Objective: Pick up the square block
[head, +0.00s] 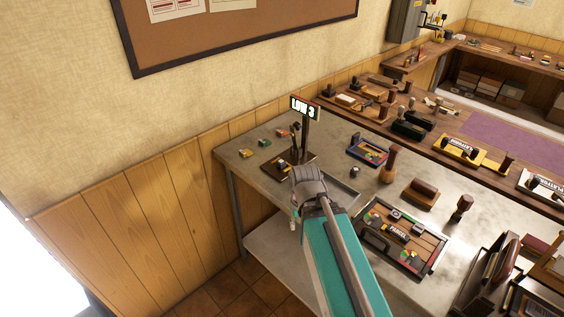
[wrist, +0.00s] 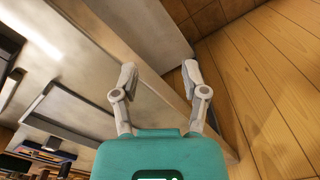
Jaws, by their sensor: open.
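I cannot tell for sure which thing is the square block. On the metal table (head: 345,140) in the head view, several small coloured pieces (head: 265,142) lie near the far left corner. A dark stand (head: 306,135) with a small lit sign rises beside them, with a small pale piece (head: 283,163) on its base. My gripper is at the end of my teal arm near the table's left edge, its fingers mostly hidden in the head view. In the wrist view my gripper (wrist: 158,77) is open and empty, with the table edge and wood wall beyond it.
A framed tray (head: 437,243) of mixed parts lies on the table right of my arm. A small colourful tray (head: 368,151), a wooden-handled stamp (head: 389,164) and a brown blotter (head: 420,193) stand behind it. The wood-panelled wall (head: 150,205) borders the table's left.

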